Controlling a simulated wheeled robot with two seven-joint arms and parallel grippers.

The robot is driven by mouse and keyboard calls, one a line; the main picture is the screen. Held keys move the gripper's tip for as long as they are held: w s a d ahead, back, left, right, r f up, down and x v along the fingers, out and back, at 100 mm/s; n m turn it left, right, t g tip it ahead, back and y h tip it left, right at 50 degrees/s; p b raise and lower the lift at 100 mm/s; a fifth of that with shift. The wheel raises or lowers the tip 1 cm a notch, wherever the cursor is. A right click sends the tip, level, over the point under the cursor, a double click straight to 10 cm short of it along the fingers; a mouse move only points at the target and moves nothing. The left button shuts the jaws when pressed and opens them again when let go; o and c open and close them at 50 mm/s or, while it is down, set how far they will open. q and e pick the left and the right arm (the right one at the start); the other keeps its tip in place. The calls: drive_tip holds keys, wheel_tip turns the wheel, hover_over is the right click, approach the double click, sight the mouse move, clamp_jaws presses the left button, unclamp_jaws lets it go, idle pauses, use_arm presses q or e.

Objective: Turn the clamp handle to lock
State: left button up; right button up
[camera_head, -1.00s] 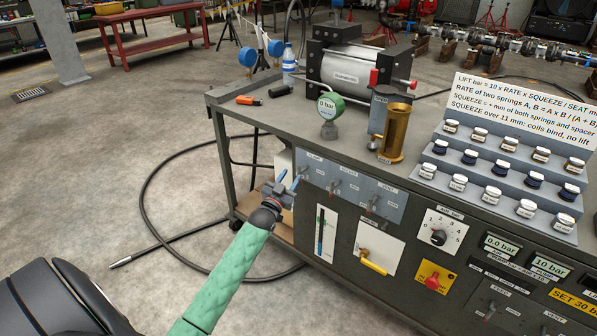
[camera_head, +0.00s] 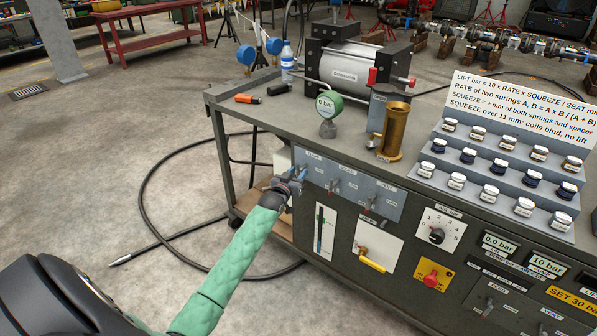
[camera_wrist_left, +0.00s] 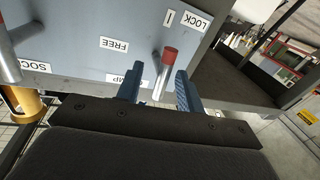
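The clamp handle (camera_wrist_left: 165,67) is a short metal lever with a red tip, in the left wrist view. It stands out from a grey-blue panel (camera_head: 388,207) on the front of the bench. A FREE label (camera_wrist_left: 114,44) is left of it and a LOCK label (camera_wrist_left: 195,22) is up and right of it. My left gripper (camera_wrist_left: 158,90) is open, with one blue finger on each side of the lever; I cannot tell whether either touches. In the head view my left gripper (camera_head: 293,175) is at the panel's left end and hides the handle. My right gripper is not in view.
Other levers (camera_head: 334,185) sit right of the clamp on the same panel. A yellow-handled valve (camera_head: 372,262) and a red button (camera_head: 431,280) are lower. A green gauge (camera_head: 327,106) and a brass cylinder (camera_head: 395,131) stand on the bench top. The floor at left has a black hose.

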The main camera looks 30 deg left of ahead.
use_arm(q)
drive_tip(key=shift+w+a, duration=0.1)
drive_tip(key=shift+w, duration=0.55)
drive_tip(key=shift+c, duration=0.5)
clamp_jaws()
drive_tip(key=shift+m, duration=0.8)
drive_tip(key=shift+o, duration=0.5)
unclamp_jaws()
